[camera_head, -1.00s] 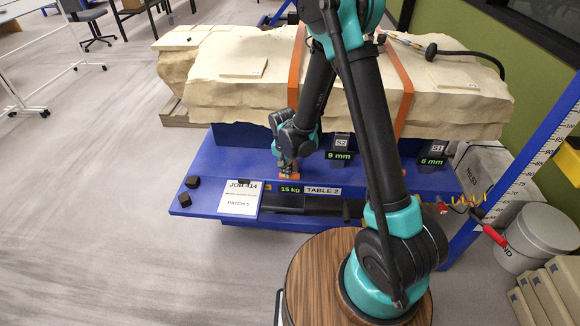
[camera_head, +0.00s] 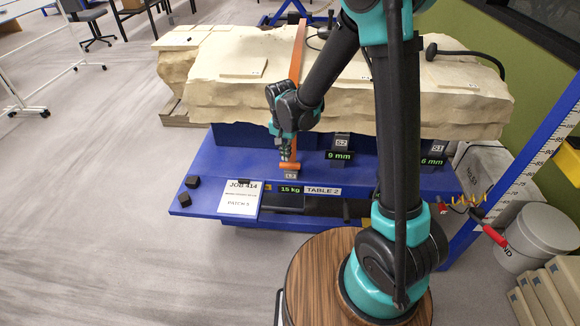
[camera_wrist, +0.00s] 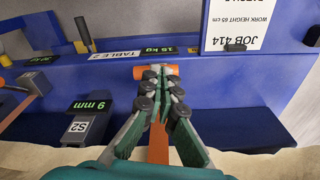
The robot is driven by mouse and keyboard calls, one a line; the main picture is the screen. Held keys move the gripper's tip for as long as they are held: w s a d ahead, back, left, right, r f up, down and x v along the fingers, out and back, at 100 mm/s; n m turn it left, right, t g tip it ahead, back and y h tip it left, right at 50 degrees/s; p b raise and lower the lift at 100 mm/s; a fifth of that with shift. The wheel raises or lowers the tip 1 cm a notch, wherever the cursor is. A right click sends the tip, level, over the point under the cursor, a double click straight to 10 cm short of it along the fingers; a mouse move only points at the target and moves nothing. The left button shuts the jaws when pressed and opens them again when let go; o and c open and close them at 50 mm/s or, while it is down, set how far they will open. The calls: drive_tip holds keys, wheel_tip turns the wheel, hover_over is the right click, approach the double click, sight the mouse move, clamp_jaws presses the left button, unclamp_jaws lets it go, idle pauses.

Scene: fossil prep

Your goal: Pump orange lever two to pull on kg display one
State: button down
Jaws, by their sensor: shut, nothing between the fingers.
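The orange lever (camera_head: 290,165) stands at the front of the blue table, just behind a small grey tag marked with a 2. The kg display (camera_head: 290,189) below it reads 15 kg in green. My gripper (camera_head: 285,155) is shut and empty, pointing down at the lever's orange end. In the wrist view my gripper's fingertips (camera_wrist: 160,76) are close together at the orange crossbar (camera_wrist: 172,70), covering its middle. I cannot tell whether they touch it. The 15 kg display (camera_wrist: 160,50) shows upside down beyond the bar.
A pale stone block (camera_head: 340,85) lies behind, with an orange strap (camera_head: 298,50) over it. Green displays read 9 mm (camera_head: 339,155) and 6 mm (camera_head: 433,162). Another orange part (camera_wrist: 12,80) shows at the wrist view's left edge.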

sight(290, 164)
drive_tip(key=shift+s+r, duration=0.1)
drive_tip(key=shift+r, duration=0.95)
idle(0.9)
drive_tip(key=shift+w+d+f, duration=0.15)
drive_tip(key=shift+w+f, duration=0.1)
drive_tip(key=shift+w, duration=0.35)
drive_tip(key=shift+w+d+f, duration=0.2)
drive_tip(key=shift+w+f, duration=0.1)
drive_tip(key=shift+w, duration=0.25)
drive_tip(key=shift+w+d+f, duration=0.15)
drive_tip(key=shift+w+f, duration=0.1)
drive_tip(key=shift+w, duration=0.35)
drive_tip(key=shift+w+d+f, duration=0.1)
drive_tip(key=shift+w+f, duration=0.05)
drive_tip(key=shift+f, duration=1.6)
drive_tip(key=shift+w+f, duration=0.15)
drive_tip(key=shift+f, duration=1.6)
